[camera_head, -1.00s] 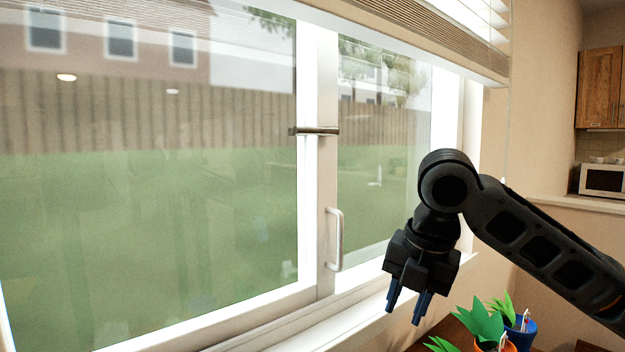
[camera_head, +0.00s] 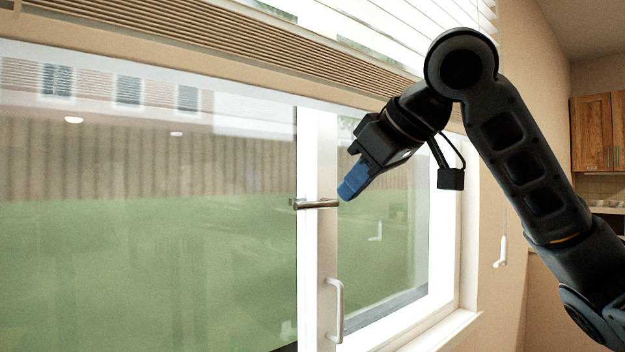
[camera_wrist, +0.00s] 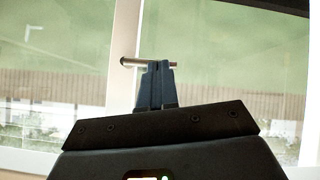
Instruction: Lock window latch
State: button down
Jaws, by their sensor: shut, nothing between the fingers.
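The window latch (camera_head: 316,203) is a short metal bar lying nearly level across the white window frame post (camera_head: 318,250). It also shows in the wrist view (camera_wrist: 136,62), just beyond the fingertips. My gripper (camera_head: 345,194) has blue fingers closed together with nothing between them. Its tips are at the right end of the latch in the head view, very near it; I cannot tell whether they touch. In the wrist view the shut fingers (camera_wrist: 158,66) overlap the right part of the bar and hide some of it.
A white pull handle (camera_head: 335,310) stands on the frame below the latch. A raised blind (camera_head: 200,45) hangs above, close to my arm. A blind cord with a white end (camera_head: 501,252) hangs at the right. Glass panes lie on both sides of the post.

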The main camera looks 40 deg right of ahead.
aim_at(303, 203)
jog(key=r+m, duration=0.1)
jog(key=r, duration=0.1)
jog(key=a+r+m+t, duration=0.1)
jog(key=r+m, duration=0.1)
jog(key=r, duration=0.1)
jog(key=shift+s+a, duration=0.1)
jog(key=shift+a, duration=0.1)
jog(key=shift+f+p, duration=0.1)
jog(key=shift+p, duration=0.2)
jog(key=p+x, duration=0.1)
jog(key=x, duration=0.9)
jog(key=shift+a+p, duration=0.15)
jog(key=shift+p, duration=0.25)
